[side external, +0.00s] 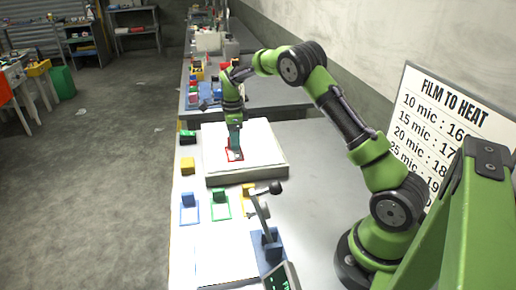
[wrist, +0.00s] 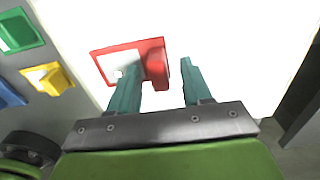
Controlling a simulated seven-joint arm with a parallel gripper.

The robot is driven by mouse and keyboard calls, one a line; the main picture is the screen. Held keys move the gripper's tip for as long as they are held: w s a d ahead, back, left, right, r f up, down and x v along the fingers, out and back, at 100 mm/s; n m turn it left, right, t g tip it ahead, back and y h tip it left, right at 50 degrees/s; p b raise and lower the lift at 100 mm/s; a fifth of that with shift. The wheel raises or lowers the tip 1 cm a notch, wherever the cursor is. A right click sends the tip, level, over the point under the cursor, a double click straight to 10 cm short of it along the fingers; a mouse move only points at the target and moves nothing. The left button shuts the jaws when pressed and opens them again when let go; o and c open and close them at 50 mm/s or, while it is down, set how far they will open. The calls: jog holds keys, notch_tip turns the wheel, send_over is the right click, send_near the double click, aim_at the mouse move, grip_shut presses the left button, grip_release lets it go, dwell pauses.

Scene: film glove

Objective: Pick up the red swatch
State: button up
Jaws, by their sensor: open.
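The red swatch (wrist: 157,66) is a flat red frame with a clear middle and a raised red block at one end. It lies on a white raised slab (side external: 262,160), and its red outline shows in the side view (side external: 239,160) under my gripper. My gripper (side external: 235,147) points down over it with its fingers low, close to the slab. In the wrist view the two teal fingers (wrist: 160,80) are apart. The red block appears between them, nearer the left finger, which covers part of the frame. Whether a finger touches it I cannot tell.
Blue (side external: 189,207), green (side external: 220,203) and yellow (side external: 247,200) swatches stand in front of the slab. A lever device with a blue base (side external: 268,248) stands near. A yellow block (side external: 187,166) and a green block (side external: 188,137) lie left. A sign (side external: 440,130) stands right.

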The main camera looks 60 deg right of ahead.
grip_shut()
jog(key=shift+r, duration=0.1)
